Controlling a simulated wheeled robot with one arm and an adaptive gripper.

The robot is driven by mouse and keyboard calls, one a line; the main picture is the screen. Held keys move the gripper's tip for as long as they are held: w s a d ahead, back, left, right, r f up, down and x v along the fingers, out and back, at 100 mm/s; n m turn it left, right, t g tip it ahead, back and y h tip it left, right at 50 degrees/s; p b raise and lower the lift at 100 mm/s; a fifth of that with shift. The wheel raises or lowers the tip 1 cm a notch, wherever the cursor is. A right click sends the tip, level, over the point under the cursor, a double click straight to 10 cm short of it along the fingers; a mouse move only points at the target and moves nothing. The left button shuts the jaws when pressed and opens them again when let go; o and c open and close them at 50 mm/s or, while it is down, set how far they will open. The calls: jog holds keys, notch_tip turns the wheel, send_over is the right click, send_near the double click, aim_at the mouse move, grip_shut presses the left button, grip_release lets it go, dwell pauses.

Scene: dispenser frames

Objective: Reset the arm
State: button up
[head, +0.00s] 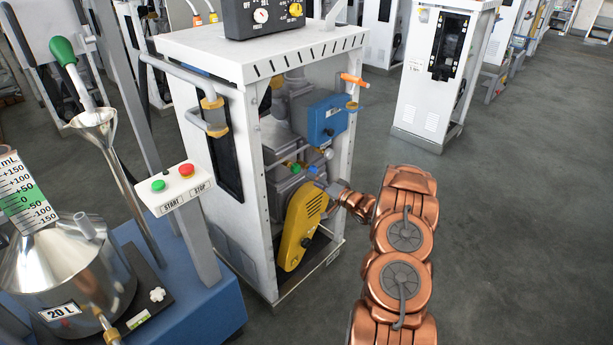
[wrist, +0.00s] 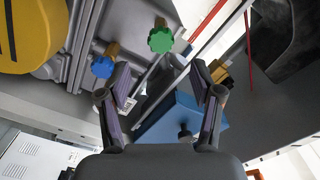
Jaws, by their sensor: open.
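My copper-coloured arm (head: 403,235) reaches in from the lower right of the head view, bent toward the open front of a white dispenser frame (head: 235,50). My gripper (wrist: 160,82) is open in the wrist view, its two dark fingers apart with nothing held between them. In the head view its fingers are too small and too hidden against the machinery to make out. A green knob (wrist: 160,39) and a blue knob (wrist: 103,66) lie beyond the fingertips in the wrist view. I cannot tell whether the fingers touch anything.
A START/STOP panel (head: 180,188) and a steel 20 L vessel (head: 70,267) stand left. Grey floor (head: 520,220) is clear right.

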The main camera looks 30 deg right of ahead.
jog(key=shift+v, duration=0.85)
jog(key=shift+w+r, duration=0.1)
jog(key=w+a+r+n+g+h+p, duration=0.1)
jog(key=a+r+g+h, duration=0.15)
jog(key=r, duration=0.45)
jog(key=w+a+r+n+g+h+p, duration=0.1)
jog(key=w+a+r+g+h+p, duration=0.2)
jog(key=r, duration=0.4)
jog(key=s+a+r+g+h, duration=0.2)
jog(key=s+a+r+g, duration=0.1)
jog(key=s+a+r, duration=0.4)
jog(key=s+a+r+n+g+y+p, duration=0.1)
jog(key=s+a+r+n+g, duration=0.1)
jog(key=s+a, duration=0.6)
jog(key=s+a+r+n+g+y+p, duration=0.1)
jog(key=s+a+g, duration=0.4)
jog(key=s, duration=1.7)
jog(key=s+a+r+n+g+y+p, duration=0.1)
jog(key=s+a+r+n+g+p, duration=0.1)
jog(key=s+a, duration=0.8)
jog(key=s+r+n+g, duration=0.1)
jog(key=s+g, duration=0.1)
jog(key=s, duration=0.4)
jog(key=shift+a+r+n, duration=0.3)
jog(key=shift+a+r, duration=0.05)
jog(key=shift+r, duration=0.05)
jog(key=shift+y, duration=0.25)
jog(key=shift+c, duration=0.2)
